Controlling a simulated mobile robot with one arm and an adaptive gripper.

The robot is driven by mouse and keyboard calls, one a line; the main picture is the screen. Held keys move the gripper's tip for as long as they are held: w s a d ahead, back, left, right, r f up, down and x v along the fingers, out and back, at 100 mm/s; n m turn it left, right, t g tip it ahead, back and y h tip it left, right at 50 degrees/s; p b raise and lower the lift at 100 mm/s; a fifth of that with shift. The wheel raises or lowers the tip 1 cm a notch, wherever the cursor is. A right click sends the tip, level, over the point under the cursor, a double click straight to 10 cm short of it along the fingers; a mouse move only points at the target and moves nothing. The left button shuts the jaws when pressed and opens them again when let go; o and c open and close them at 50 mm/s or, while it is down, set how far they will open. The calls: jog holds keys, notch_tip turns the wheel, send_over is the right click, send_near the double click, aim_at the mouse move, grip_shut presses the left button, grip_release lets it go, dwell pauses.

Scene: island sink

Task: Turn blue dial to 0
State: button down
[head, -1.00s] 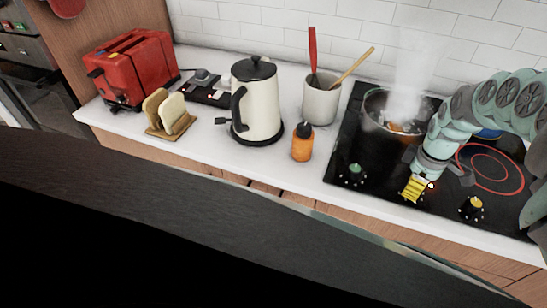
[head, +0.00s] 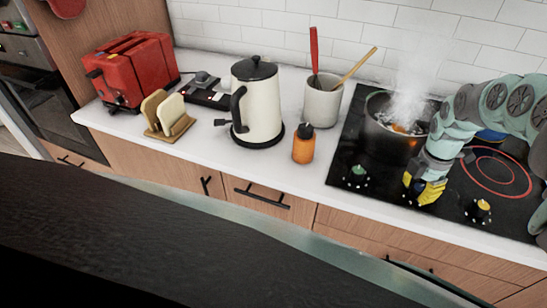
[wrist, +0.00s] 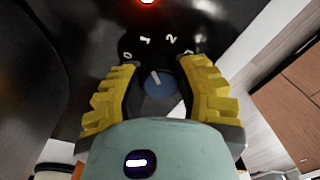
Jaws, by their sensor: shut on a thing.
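The blue dial (wrist: 158,88) shows in the wrist view between the yellow fingers of my gripper (wrist: 164,68). Its pale pointer line aims up and slightly left, roughly at the 1 mark. The marks 0, 1 and 2 are readable on the black panel; another mark lies to the right. My gripper is shut on the dial, one finger on each side. In the head view my gripper (head: 420,187) is at the cooktop's front edge, and the blue dial is hidden there.
A green dial (head: 357,173) is left of my gripper and a yellow dial (head: 481,207) right of it. A steaming pot (head: 385,135) stands behind on the cooktop (head: 350,150). An orange bottle (head: 303,146), a kettle (head: 258,110) and a utensil crock (head: 321,102) stand left.

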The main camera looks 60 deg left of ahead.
jog(key=n, duration=0.4)
jog(key=shift+n, duration=1.8)
jog(key=c, duration=0.6)
grip_release()
